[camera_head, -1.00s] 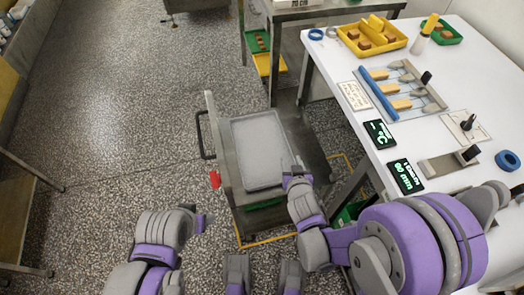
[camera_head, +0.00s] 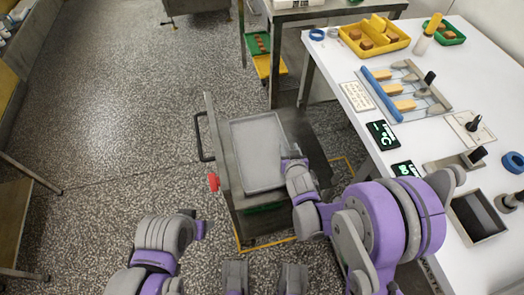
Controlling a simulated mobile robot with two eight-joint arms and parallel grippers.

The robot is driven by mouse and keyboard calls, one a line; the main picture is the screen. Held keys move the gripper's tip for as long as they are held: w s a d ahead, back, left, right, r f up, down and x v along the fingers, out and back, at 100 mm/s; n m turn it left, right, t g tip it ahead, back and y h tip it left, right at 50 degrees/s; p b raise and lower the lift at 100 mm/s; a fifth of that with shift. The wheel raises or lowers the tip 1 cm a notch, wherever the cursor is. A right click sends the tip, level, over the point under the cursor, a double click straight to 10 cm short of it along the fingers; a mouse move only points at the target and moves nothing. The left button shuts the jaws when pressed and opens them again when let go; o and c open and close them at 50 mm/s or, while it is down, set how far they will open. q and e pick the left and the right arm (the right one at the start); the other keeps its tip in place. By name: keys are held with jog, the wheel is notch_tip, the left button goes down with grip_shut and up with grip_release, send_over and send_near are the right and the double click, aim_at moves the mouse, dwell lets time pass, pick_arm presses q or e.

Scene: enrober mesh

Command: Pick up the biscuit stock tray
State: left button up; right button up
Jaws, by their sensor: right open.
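A shallow grey tray (camera_head: 257,178) lies flat on top of a dark metal cart (camera_head: 222,150). It looks empty. My right gripper (camera_head: 292,161) is at the tray's right rim, its tip seen from above. It is open, and I cannot tell whether it touches the rim. My left arm shows at the lower left, but its gripper does not show clearly. A yellow tray (camera_head: 396,45) with brown biscuit-like blocks stands at the back of the white table. Which tray is the biscuit stock tray is not marked.
The white table (camera_head: 440,95) stands to the right of the cart, with a tool rack, dark displays (camera_head: 382,134), a blue ring (camera_head: 513,162) and a small green tray (camera_head: 450,38) on it. A red part (camera_head: 213,181) sticks out from the cart's left side. The speckled floor to the left is clear.

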grip_shut()
dwell(1.3)
